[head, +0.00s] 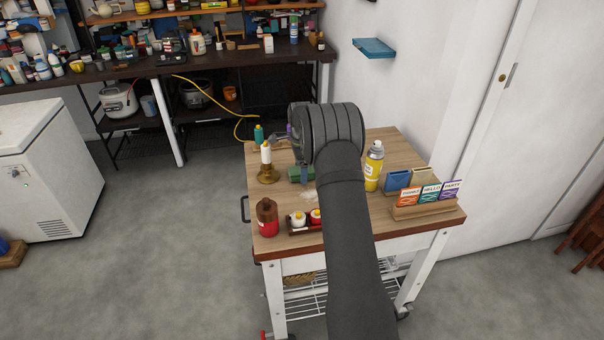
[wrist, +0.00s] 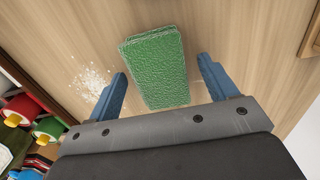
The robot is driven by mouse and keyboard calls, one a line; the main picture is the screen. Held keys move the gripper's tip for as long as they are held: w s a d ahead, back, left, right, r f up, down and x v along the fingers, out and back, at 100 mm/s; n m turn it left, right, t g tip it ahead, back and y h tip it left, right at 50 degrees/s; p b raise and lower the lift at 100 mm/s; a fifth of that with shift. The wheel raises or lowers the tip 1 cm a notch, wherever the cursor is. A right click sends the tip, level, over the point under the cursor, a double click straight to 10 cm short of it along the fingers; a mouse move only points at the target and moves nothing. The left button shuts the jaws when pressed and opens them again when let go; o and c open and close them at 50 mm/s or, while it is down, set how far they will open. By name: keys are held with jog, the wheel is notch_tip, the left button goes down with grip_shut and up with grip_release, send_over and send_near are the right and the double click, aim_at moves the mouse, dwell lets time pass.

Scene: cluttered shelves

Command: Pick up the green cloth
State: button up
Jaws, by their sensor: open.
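The green cloth (wrist: 157,62) looks like a thick, rough-textured block lying on the wooden table top. In the wrist view its near end is between the two blue fingers of my gripper (wrist: 162,69), with a gap on each side. Its far end reaches past the fingertips. My gripper is open and holds nothing. In the head view a small part of the green cloth (head: 295,174) shows left of my arm, which hides the rest. One blue finger is just visible beside it there. I cannot tell how high the fingertips are above the table.
White crumbs (wrist: 92,82) lie left of the left finger. A yellow spray can (head: 374,167) and a card rack (head: 424,208) stand right.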

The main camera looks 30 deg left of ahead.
jog(key=c, duration=1.1)
jog(key=shift+o, duration=0.2)
jog(key=shift+r, duration=0.15)
jog(key=shift+r, duration=0.3)
notch_tip(320, 180, up, 4)
jog(key=shift+f, duration=0.15)
jog(key=w+d+r, duration=0.2)
jog(key=d+r, duration=0.4)
jog(key=d, duration=0.5)
jog(key=shift+d+r, duration=0.25)
